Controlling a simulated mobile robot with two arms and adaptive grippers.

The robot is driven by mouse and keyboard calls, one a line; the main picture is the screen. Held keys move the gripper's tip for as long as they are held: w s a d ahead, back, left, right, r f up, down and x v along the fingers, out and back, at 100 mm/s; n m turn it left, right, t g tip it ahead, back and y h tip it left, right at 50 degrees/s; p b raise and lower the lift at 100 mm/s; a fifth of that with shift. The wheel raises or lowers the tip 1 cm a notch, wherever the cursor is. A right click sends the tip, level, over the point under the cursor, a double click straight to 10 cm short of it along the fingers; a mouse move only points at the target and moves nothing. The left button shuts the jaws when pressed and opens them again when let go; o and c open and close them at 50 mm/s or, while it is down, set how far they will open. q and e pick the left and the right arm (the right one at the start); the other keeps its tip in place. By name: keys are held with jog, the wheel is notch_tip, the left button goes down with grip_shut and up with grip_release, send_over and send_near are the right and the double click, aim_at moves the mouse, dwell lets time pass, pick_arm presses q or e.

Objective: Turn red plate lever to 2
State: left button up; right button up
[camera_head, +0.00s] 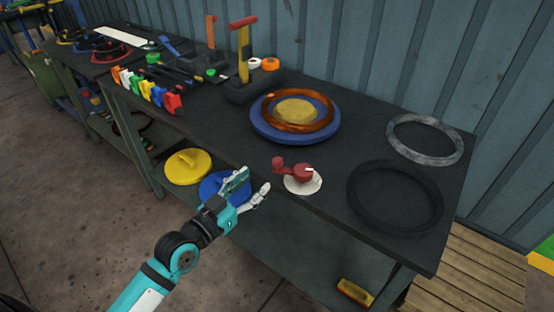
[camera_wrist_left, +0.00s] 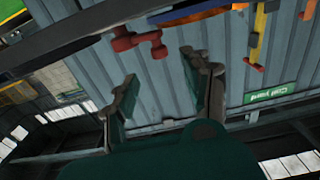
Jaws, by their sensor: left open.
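The red lever (camera_head: 301,171) sits on a round white plate (camera_head: 304,184) at the front edge of the dark bench. Its knob end points left in the head view. Any numbers on the plate are too small to read. My left gripper (camera_head: 257,182) is open and empty, just left of the lever and apart from it, in front of the bench edge. In the left wrist view the open fingers (camera_wrist_left: 160,78) show with the red lever (camera_wrist_left: 140,42) beyond them. My right gripper is not in view.
A blue disc with a copper-coloured ring (camera_head: 295,117) lies behind the lever. A black ring (camera_head: 395,198) and a grey ring (camera_head: 425,139) lie to the right. Yellow (camera_head: 188,168) and blue (camera_head: 225,188) lidded shapes are below the bench edge. A yellow-handled tool (camera_head: 243,55) stands at the back.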

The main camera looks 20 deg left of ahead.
aim_at(274, 164)
pick_arm(q)
jog(key=x, duration=1)
jog(key=shift+f+p, duration=0.1)
jog(key=shift+p, duration=0.3)
grip_shut()
jog(key=shift+d, duration=0.15)
